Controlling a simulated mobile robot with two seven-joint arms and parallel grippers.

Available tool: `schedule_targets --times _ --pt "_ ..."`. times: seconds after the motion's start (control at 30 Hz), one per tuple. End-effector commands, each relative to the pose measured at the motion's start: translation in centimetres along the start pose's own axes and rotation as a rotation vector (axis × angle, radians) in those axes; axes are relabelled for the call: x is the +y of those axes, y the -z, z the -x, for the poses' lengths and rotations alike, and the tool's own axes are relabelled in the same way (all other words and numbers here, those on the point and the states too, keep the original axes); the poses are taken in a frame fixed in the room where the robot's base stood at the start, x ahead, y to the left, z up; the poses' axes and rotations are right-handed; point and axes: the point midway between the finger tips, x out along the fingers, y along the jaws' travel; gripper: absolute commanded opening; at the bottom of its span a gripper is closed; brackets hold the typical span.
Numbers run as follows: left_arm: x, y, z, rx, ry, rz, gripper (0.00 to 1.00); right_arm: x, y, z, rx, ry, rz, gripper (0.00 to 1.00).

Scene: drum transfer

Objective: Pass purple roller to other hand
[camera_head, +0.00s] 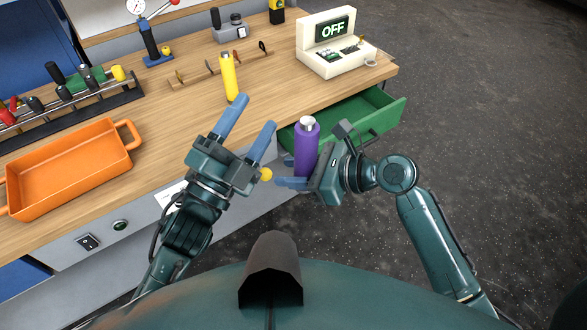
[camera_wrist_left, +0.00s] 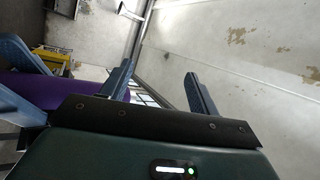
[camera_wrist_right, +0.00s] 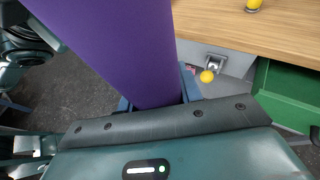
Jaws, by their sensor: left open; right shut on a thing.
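The purple roller (camera_head: 306,150) is a purple cylinder with a white top, standing about upright in the head view. My right gripper (camera_head: 290,172) is shut on its lower part. In the right wrist view the purple roller (camera_wrist_right: 120,45) rises from between the fingers. My left gripper (camera_head: 252,124) is open and empty, to the left of the roller and apart from it, its fingers pointing up and right in the picture. In the left wrist view the roller (camera_wrist_left: 62,91) shows at the left, outside the open left fingers (camera_wrist_left: 160,85). The roller's lower end is partly hidden by the right gripper.
The wooden workbench (camera_head: 180,105) bears an orange tray (camera_head: 72,168), a yellow cylinder (camera_head: 229,78), a tool rack (camera_head: 70,118) and a white box reading OFF (camera_head: 332,48). A green drawer (camera_head: 372,118) stands open behind the roller. A yellow knob (camera_wrist_right: 206,76) sits on the bench front.

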Motion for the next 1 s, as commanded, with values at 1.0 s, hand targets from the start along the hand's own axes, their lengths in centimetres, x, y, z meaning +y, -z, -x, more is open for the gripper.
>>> schedule_targets --times 1.0 --pt "17.2 -5.8 27.2 -1.106 -0.339 1.195 0.61 0.0 -0.1 0.0 -0.003 0.001 0.001 0.03"
